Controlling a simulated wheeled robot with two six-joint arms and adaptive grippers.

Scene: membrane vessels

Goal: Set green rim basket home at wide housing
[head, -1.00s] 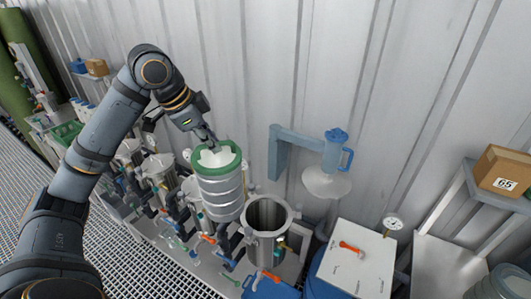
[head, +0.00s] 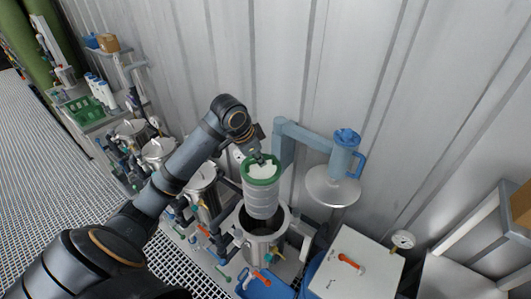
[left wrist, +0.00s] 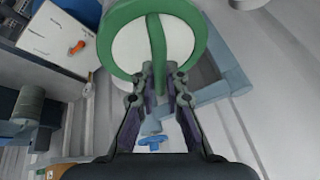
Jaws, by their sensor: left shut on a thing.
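The green rim basket (head: 262,196) is a pale ribbed cylinder with a green rim and handle. My left gripper (head: 259,159) is shut on its handle from above, and the basket hangs roughly upright. In the left wrist view the fingers (left wrist: 160,78) close on the green handle bar across the basket's top (left wrist: 128,45). The open steel wide housing (head: 262,247) stands directly below. The basket's lower end overlaps the dark mouth of the housing; I cannot tell how far it is inside. My right gripper is out of view.
A blue-grey swing arm (head: 303,134) with a round lid (head: 333,188) and blue jug (head: 345,155) stands right of the housing. Closed steel vessels (head: 158,151) line the left. A white box (head: 352,268) and blue tray (head: 266,288) are in front.

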